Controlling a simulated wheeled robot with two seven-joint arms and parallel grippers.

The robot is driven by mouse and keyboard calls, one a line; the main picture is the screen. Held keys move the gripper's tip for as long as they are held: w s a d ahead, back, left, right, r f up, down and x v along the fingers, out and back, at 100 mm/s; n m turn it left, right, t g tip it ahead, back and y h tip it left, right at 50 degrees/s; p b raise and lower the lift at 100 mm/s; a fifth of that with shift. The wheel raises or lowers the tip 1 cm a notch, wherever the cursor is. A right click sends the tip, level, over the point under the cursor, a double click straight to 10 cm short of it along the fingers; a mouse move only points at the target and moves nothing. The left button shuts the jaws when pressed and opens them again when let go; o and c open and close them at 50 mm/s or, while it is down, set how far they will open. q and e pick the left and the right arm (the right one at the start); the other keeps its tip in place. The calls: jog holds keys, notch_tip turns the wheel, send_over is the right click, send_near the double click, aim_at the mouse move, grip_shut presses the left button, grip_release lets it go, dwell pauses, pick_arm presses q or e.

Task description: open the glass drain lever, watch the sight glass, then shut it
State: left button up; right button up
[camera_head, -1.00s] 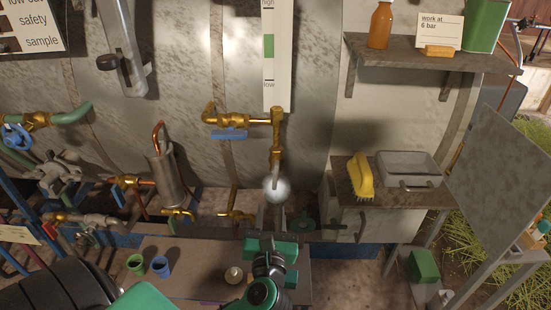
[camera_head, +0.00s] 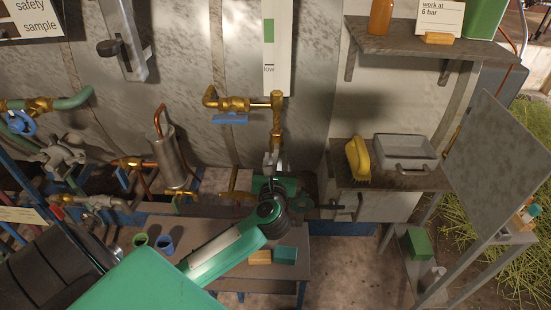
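The white level strip (camera_head: 277,65) with a green band and "low" mark hangs upright on the metal wall; its top is cut off. Below it, a brass valve (camera_head: 233,104) with a flat blue lever (camera_head: 230,118) joins a vertical brass pipe (camera_head: 277,125). I cannot tell for sure which handle is the drain lever. My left gripper (camera_head: 270,162) is at the pipe's lower end, below and right of the blue lever. My own arm hides much of it; whether it touches the pipe or is shut is unclear. My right gripper is not in view.
A low bench (camera_head: 215,262) under my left arm holds a green cup (camera_head: 140,240), a blue cup (camera_head: 165,245) and small blocks. A copper-piped canister (camera_head: 172,160) stands left. At right, a side shelf (camera_head: 400,180) holds a yellow brush (camera_head: 358,158) and grey tray (camera_head: 405,150).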

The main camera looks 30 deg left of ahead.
pick_arm(q)
jog(key=shift+w+a, duration=0.15)
jog(key=shift+w, duration=0.05)
grip_shut()
jog(key=shift+r+p, duration=0.1)
jog(key=shift+p, duration=0.35)
jog(key=m+p, duration=0.3)
jog(key=p, duration=0.2)
jog(key=shift+r+m, duration=0.15)
jog(key=shift+m, duration=0.15)
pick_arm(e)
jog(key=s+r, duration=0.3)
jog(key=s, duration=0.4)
pick_arm(q)
jog(key=shift+w+d+f+m+p, duration=0.15)
jog(key=shift+f+m+p, duration=0.1)
jog(key=shift+m+p, duration=2.1)
jog(key=shift+d+f+m+p, duration=0.1)
jog(key=shift+f+m+p, duration=0.1)
jog(key=shift+m+p, duration=2.2)
jog(key=shift+w+d+f+m+p, duration=0.15)
jog(key=shift+f+m+p, duration=0.1)
jog(key=shift+m+p, duration=2.1)
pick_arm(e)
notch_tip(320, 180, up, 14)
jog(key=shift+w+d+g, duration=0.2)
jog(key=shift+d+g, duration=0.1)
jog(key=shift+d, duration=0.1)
pick_arm(q)
jog(key=shift+s, duration=0.1)
